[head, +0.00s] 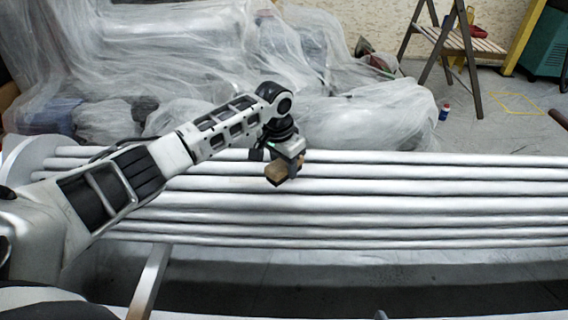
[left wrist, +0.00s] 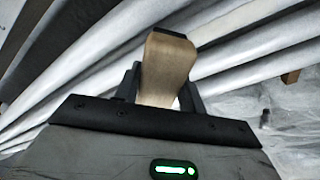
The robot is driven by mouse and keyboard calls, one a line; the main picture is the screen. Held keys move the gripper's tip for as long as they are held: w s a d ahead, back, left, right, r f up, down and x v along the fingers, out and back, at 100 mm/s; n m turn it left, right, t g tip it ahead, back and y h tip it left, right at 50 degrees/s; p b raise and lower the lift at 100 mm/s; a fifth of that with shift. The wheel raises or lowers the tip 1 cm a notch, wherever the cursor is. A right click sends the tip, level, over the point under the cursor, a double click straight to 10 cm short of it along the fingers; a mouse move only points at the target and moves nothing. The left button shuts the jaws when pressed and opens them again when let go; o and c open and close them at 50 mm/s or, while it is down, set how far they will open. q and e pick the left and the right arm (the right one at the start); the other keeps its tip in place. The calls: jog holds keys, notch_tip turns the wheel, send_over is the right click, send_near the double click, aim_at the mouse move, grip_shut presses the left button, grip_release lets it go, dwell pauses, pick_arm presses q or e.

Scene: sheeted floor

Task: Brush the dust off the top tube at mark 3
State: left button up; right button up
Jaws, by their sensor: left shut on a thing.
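A bundle of long pale tubes (head: 430,203) runs across the head view; the tube farthest back (head: 450,158) lies uppermost in the picture. No numbered mark can be made out on the tubes. My left gripper (head: 286,170) hangs over the back tubes and is shut on a wooden brush (head: 276,174). In the left wrist view the brush's wooden part (left wrist: 167,68) stands up between the fingers, with tubes behind it. My right gripper is not in view.
Plastic sheeting (head: 150,50) covers things behind the tubes. A wooden stepladder (head: 455,45) and a small bottle (head: 444,112) stand at the back right. A pale round end piece (head: 30,150) stands at the tubes' left end.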

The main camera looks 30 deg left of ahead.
pick_arm(q)
jog(key=shift+f, duration=0.95)
